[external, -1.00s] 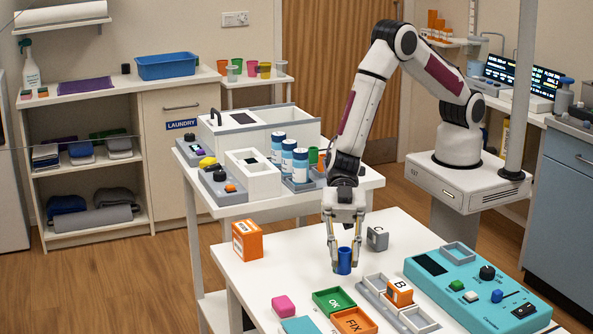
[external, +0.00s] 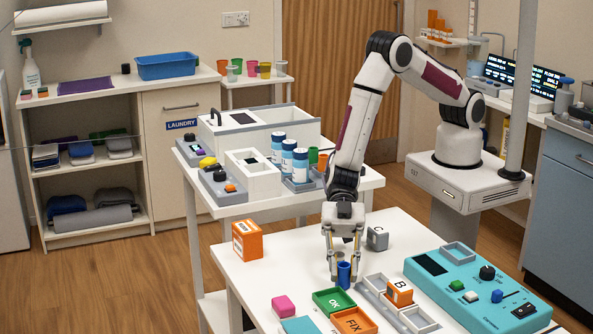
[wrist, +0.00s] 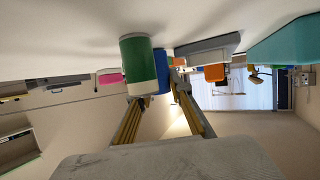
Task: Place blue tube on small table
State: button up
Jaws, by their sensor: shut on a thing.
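The blue tube (external: 344,274) is upright between the fingertips of my gripper (external: 343,268), low over the white front table (external: 290,262). My gripper points down and is shut on the tube. I cannot tell whether the tube's base touches the table. In the wrist view the blue tube (wrist: 162,80) is partly hidden behind a green cylinder (wrist: 138,60) with a paler end, which is close to the camera. I cannot make out that cylinder near my gripper in the external view.
A green OK tray (external: 331,301) and an orange FIX tray (external: 353,321) lie just in front. An orange box (external: 247,241) is left, a grey C block (external: 377,238) is behind right, and a teal panel (external: 470,285) is right. Bare tabletop lies left of the tube.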

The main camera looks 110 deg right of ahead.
jog(key=shift+f, duration=0.2)
jog(key=o, duration=0.9)
jog(key=shift+r, duration=0.2)
jog(key=v, duration=1.2)
jog(key=shift+w+r, duration=0.1)
jog(key=shift+r, duration=0.05)
